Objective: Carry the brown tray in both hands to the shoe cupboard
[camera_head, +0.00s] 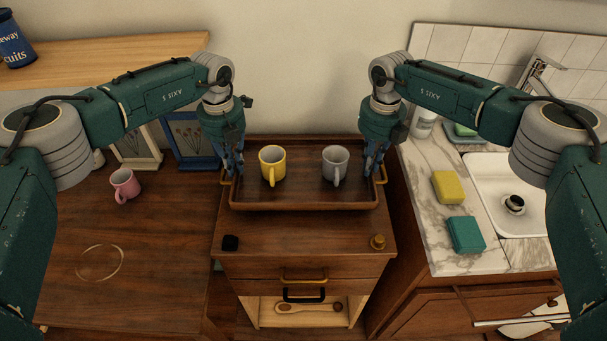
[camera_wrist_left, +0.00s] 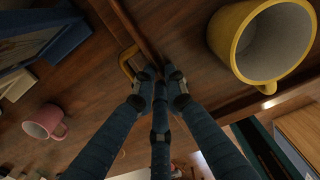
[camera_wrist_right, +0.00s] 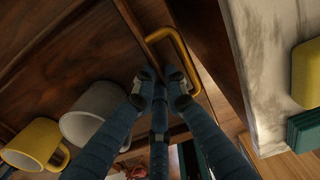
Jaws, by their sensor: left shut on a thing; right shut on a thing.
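The brown tray (camera_head: 300,199) is at the back of the small wooden cabinet's top, level; I cannot tell whether it rests there or is slightly raised. A yellow mug (camera_head: 272,168) and a grey mug (camera_head: 335,168) stand upright on it. My left gripper (camera_head: 232,172) is shut on the tray's left side wall, beside its brass handle (camera_wrist_left: 127,62). My right gripper (camera_head: 372,172) is shut on the right side wall, beside the other brass handle (camera_wrist_right: 184,62). Both mugs show in the wrist views. I cannot identify the shoe cupboard.
A black cube (camera_head: 230,243) and a brass knob-like piece (camera_head: 377,242) lie in front of the tray. A dark table (camera_head: 150,260) with a pink mug (camera_head: 124,185) is at left. A marble counter (camera_head: 437,232) with sponges and a sink (camera_head: 500,190) is at right.

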